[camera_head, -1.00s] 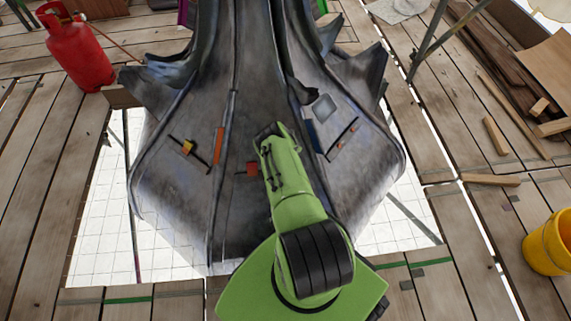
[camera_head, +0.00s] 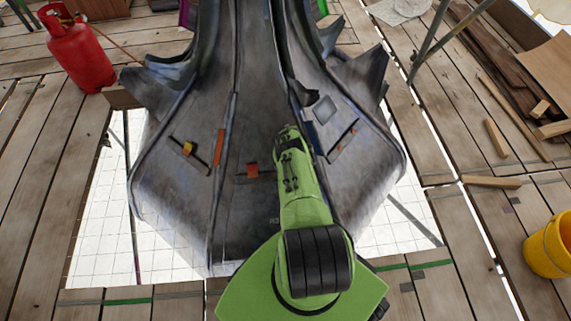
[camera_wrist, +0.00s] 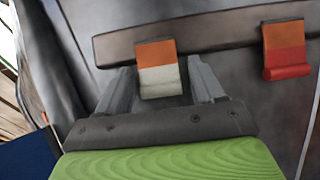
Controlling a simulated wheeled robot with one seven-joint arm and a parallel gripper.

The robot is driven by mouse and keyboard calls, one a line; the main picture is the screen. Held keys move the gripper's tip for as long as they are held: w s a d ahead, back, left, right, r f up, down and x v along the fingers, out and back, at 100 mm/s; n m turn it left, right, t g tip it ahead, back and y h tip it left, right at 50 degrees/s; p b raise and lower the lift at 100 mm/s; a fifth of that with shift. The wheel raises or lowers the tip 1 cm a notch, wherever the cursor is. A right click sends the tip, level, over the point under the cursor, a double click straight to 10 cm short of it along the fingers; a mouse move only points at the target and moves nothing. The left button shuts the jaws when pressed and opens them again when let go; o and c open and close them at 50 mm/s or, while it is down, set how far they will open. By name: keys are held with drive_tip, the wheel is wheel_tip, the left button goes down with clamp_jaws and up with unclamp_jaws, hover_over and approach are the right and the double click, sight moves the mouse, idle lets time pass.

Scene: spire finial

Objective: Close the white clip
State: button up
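The white clip (camera_wrist: 160,80) shows in the wrist view, an orange upper part with a white lower part, hanging over a dark bar (camera_wrist: 120,46). My gripper (camera_wrist: 160,76) is open, with one grey finger on each side of the clip's white part. Gaps show between the fingers and the clip, and whether either touches it cannot be told. In the head view my gripper (camera_head: 288,138) is over the metal spire (camera_head: 165,195), near its right-hand panel. I cannot pick out the white clip in that view.
A red-and-orange clip (camera_wrist: 284,50) sits right of the white one on the same bar. In the head view, a red clip (camera_head: 252,169), a yellow clip (camera_head: 188,148) and an orange strip (camera_head: 219,146) are on the spire. A yellow bucket (camera_head: 548,247) stands far right.

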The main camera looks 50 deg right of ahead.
drive_tip(key=shift+o, duration=0.2)
drive_tip(key=shift+d, duration=0.1)
drive_tip(key=shift+r, duration=0.2)
wheel_tip(320, 180, up, 15)
drive_tip(key=s+a+p, duration=0.1)
drive_tip(key=p, duration=0.9)
drive_tip(key=shift+s+a+r, duration=0.15)
drive_tip(key=shift+s+a, duration=0.05)
drive_tip(key=shift+s, duration=0.05)
